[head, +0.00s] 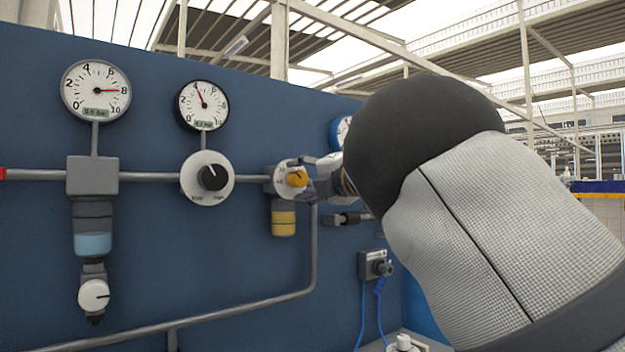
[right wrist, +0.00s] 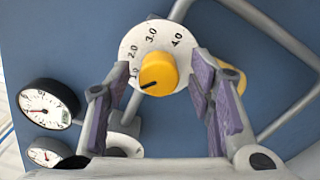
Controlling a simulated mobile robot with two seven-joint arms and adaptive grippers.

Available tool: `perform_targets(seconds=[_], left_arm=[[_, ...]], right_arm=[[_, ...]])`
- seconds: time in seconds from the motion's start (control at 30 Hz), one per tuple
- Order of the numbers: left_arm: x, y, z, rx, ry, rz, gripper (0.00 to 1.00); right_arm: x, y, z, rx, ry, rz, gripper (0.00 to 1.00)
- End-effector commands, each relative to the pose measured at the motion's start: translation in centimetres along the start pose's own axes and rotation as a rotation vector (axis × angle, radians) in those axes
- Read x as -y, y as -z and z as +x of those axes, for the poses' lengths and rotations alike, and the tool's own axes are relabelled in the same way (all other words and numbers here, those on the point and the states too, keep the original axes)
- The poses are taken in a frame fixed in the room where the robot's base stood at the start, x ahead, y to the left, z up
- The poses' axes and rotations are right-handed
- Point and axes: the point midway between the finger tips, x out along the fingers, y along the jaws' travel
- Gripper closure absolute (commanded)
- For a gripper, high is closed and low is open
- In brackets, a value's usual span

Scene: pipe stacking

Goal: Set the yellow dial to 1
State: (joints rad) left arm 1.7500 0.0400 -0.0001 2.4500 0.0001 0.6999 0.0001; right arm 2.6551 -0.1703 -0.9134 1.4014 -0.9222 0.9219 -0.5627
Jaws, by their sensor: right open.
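The yellow dial (right wrist: 158,72) sits on a round white face plate (right wrist: 152,36) marked 2.0, 3.0 and 4.0. Its black pointer line points to the lower left, below the 2.0 mark; the lower marks there are hard to read. In the head view the yellow dial (head: 297,178) is on the pipe at the wall's middle. My right gripper (right wrist: 163,68) is open, with its purple-padded fingers on either side of the dial and visible gaps to the knob. In the head view my right gripper (head: 312,178) is beside the dial, partly hidden by my arm. My left gripper is not in view.
A black knob on a white disc (head: 212,178) is left of the yellow dial. Two gauges (head: 96,91) (head: 202,105) hang above the pipe. A yellow-banded cup (head: 283,218) hangs below the dial. A grey pipe (head: 312,250) bends down nearby. My arm covers the right side.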

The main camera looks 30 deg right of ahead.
Motion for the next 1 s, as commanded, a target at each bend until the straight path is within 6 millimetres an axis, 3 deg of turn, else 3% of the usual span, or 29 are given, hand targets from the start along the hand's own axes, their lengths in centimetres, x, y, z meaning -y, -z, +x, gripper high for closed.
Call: perform_targets(seconds=[0.2,0.4,0.57,1.0], left_arm=[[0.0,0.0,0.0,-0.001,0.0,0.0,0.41],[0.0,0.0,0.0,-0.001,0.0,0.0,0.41],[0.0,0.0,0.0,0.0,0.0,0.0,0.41],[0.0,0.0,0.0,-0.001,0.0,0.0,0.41]], right_arm=[[-0.2,-0.1,-6.0,0.005,-0.002,0.001,0.51],[-0.1,-0.1,-9.9,0.003,-0.002,0.0,0.51],[-0.1,0.0,-10.9,0.001,-0.002,-0.001,0.51],[-0.1,0.0,-10.9,0.001,-0.002,-0.001,0.51]])
